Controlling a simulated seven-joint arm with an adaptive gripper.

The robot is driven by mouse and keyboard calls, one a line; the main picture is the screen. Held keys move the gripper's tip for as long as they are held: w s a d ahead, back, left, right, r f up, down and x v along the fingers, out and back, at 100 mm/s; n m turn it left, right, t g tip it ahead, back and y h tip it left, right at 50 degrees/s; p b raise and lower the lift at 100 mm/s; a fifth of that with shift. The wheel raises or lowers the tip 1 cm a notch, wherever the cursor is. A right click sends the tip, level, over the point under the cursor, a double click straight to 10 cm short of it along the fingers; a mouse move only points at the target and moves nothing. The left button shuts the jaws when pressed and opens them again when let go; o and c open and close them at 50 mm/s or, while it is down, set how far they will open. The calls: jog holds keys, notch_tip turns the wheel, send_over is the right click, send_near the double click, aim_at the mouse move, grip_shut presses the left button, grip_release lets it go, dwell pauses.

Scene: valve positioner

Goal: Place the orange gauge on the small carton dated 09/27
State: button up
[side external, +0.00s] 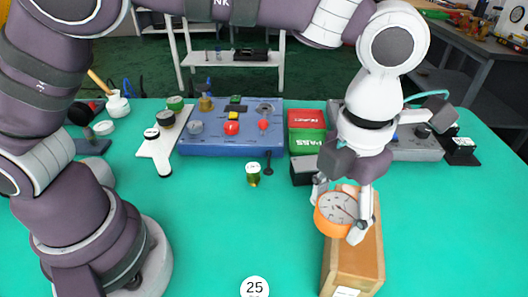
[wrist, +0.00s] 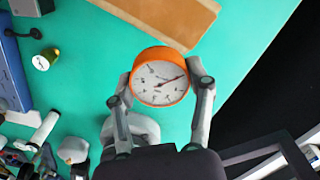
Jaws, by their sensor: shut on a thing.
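The orange gauge (side external: 336,207) has a white round dial and a dark needle. My gripper (side external: 339,214) is shut on it, one finger on each side of its rim. The wrist view also shows the gauge (wrist: 160,78) between both fingertips (wrist: 161,86), dial facing the camera. A brown box (side external: 350,262) with a white label stands at the front right of the table; the label is too small to read. In the side view the gauge overlaps the box's top end. In the wrist view the box (wrist: 170,14) lies beyond the gauge. I see no readable 09/27.
A blue control panel (side external: 223,142) stands at the back with red and green boxes (side external: 306,133) beside it. A small green-gold jar (side external: 253,174) stands left of the gauge. The middle of the teal table is mostly clear.

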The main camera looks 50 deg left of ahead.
aim_at(340, 244)
jog(key=shift+w+d+f, duration=0.1)
jog(key=shift+w+d, duration=0.45)
jog(key=shift+w, duration=0.05)
jog(key=shift+d+f, duration=0.1)
jog(key=shift+f, duration=1.65)
jog(key=shift+f, duration=0.15)
jog(key=o, duration=1.2)
